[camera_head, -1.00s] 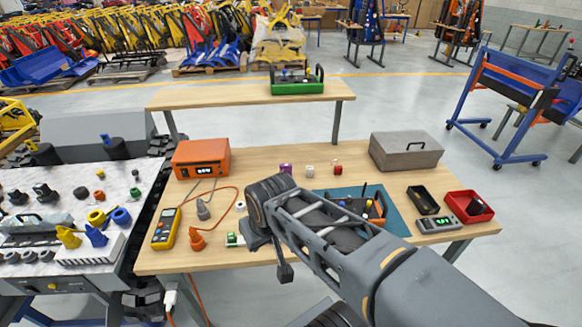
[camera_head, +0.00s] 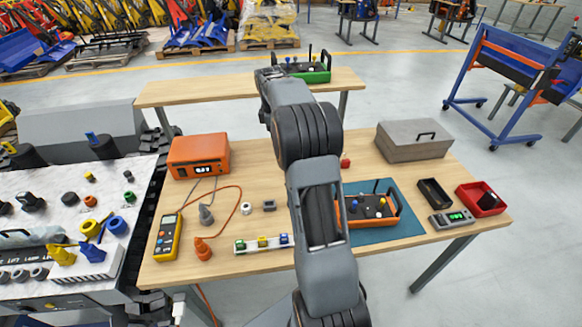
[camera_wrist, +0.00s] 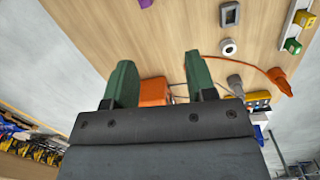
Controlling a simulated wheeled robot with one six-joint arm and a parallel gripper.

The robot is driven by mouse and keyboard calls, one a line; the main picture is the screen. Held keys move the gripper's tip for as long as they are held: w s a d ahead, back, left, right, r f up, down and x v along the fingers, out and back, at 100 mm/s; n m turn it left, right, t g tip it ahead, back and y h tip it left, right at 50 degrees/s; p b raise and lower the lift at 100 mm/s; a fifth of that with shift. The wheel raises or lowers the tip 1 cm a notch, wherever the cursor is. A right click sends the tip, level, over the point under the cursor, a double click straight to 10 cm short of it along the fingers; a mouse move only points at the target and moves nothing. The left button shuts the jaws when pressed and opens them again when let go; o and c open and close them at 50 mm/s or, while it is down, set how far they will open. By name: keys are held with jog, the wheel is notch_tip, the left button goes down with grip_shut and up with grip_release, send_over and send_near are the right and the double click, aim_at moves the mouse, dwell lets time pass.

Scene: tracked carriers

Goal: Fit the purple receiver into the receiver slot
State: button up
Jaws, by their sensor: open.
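A small piece of purple (camera_wrist: 146,3), likely the receiver, shows at the top edge of the wrist view. In the head view my arm hides the spot where it stood. My gripper (camera_wrist: 160,66) has two green fingers spread apart with nothing held between them, above the bench. In the head view the gripper itself is hidden behind my arm. An orange-ended carrier (camera_head: 393,218) with several coloured knobs sits on a blue mat (camera_head: 409,223), partly behind my arm. I cannot make out the receiver slot.
An orange power unit (camera_head: 198,160) stands at the bench's back left, a grey case (camera_head: 412,150) at the back right. A yellow multimeter (camera_head: 167,238), a small block strip (camera_head: 262,244) and a red bin (camera_head: 488,203) lie nearer. A green carrier (camera_head: 318,75) stands on the far table.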

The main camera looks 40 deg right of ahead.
jog(key=shift+n+g, duration=0.3)
jog(key=shift+n, duration=0.5)
jog(key=d+f, duration=0.1)
jog(key=f, duration=0.2)
jog(key=d+f, duration=0.2)
jog(key=f, duration=0.2)
jog(key=w+d+f, duration=0.1)
jog(key=d+f, duration=0.1)
jog(key=f, duration=0.1)
jog(key=shift+f, duration=0.3)
jog(key=shift+s+d+f+p, duration=0.15)
jog(key=shift+f+p, duration=0.25)
jog(key=shift+f, duration=1.05)
jog(key=shift+s+d+f+p, duration=0.1)
jog(key=shift+f+p, duration=0.25)
jog(key=shift+f, duration=1.1)
grip_shut()
jog(key=shift+r, duration=0.1)
